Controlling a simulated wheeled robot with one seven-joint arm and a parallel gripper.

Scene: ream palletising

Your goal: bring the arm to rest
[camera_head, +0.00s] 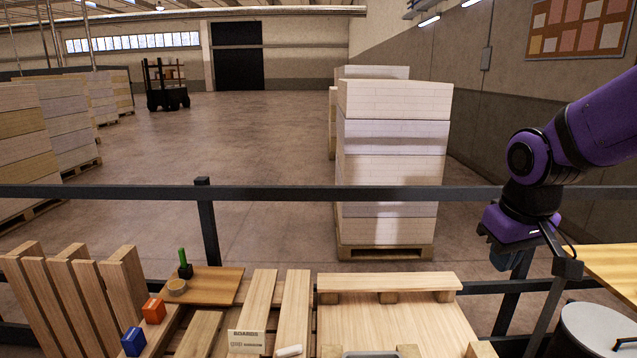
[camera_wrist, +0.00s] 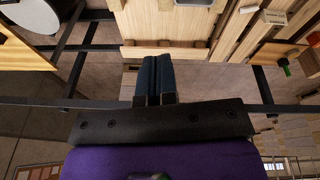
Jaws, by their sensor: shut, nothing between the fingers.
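My purple arm (camera_head: 600,125) reaches in from the right in the head view. My gripper (camera_head: 503,258) hangs at its end, over the dark rail on the right side and apart from the boards. In the wrist view my gripper (camera_wrist: 154,62) shows two dark blue fingers side by side, closed together with nothing between them. The wooden pallet (camera_head: 395,325) lies in front of it to the left in the head view; it also shows at the top of the wrist view (camera_wrist: 170,22).
A dark railing (camera_head: 300,193) crosses behind the work area. A blue block (camera_head: 134,341), an orange block (camera_head: 154,310) and a boards label (camera_head: 246,340) lie at the left. A round pale-lidded container (camera_head: 600,330) stands at the right. Stacked reams (camera_head: 393,135) stand beyond the railing.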

